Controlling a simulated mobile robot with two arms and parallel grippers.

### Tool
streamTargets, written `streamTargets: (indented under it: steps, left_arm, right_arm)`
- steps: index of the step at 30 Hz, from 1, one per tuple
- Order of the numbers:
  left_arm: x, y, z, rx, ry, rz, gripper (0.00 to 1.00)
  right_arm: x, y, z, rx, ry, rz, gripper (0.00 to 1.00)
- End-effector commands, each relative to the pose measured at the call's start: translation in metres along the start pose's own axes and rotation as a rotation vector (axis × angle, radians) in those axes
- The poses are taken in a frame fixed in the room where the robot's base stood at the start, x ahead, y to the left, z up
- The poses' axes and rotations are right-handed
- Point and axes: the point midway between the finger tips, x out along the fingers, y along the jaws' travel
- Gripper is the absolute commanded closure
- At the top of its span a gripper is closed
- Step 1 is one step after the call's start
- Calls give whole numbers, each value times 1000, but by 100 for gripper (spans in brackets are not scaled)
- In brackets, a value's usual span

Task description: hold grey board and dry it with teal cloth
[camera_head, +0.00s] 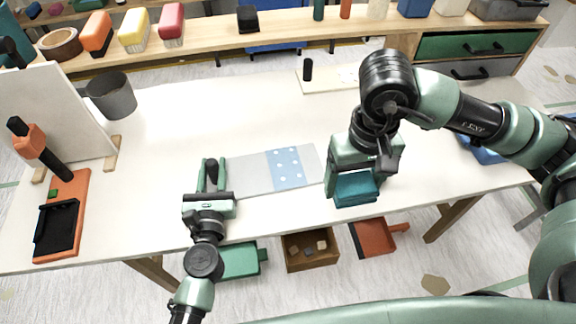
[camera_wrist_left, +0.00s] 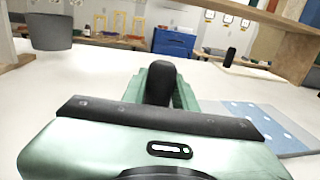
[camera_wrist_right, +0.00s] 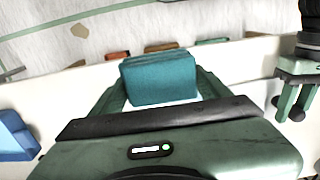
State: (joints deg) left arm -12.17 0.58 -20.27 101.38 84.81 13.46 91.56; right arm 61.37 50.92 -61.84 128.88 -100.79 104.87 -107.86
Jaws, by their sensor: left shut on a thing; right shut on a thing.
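The grey board (camera_head: 250,174) lies flat near the front edge of the white table, with a light-blue white-dotted patch (camera_head: 287,168) on it. The patch also shows at the right of the left wrist view (camera_wrist_left: 262,122). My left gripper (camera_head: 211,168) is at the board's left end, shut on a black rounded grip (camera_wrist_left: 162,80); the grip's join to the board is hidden. My right gripper (camera_head: 354,180) is shut on the folded teal cloth (camera_head: 356,188), just right of the board. The cloth shows between the fingers in the right wrist view (camera_wrist_right: 160,78).
A cream board with a black peg (camera_head: 308,70) lies behind. A shelf (camera_head: 200,45) runs along the back. The middle of the table is clear.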

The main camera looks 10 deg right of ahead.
Motion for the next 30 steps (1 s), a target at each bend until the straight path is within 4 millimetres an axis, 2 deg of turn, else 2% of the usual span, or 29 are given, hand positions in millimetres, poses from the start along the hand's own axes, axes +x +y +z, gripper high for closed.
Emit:
streamTargets:
  steps: [1, 3, 4, 10, 13, 24, 30]
  left_arm:
    - [-1, 0, -4, 1, 7, -1, 100]
    - [-1, 0, -4, 1, 7, -1, 100]
    - [-1, 0, -4, 1, 7, -1, 100]
    - [-1, 0, -5, 1, 8, -2, 100]
    - [-1, 0, -5, 1, 9, -2, 100]
    - [-2, -1, -5, 1, 9, -2, 100]
    - [-1, 0, -5, 1, 10, -1, 100]
  right_arm:
    - [0, 0, 0, 0, 0, 0, 40]
    - [0, 0, 0, 0, 0, 0, 59]
    - [0, 0, 0, 0, 0, 0, 65]
    - [0, 0, -1, 1, 0, -1, 65]
    - [2, -7, -8, 9, -3, -6, 65]
    - [16, -79, -86, 105, -9, -14, 65]
    - [20, -98, -106, 134, 0, -1, 65]
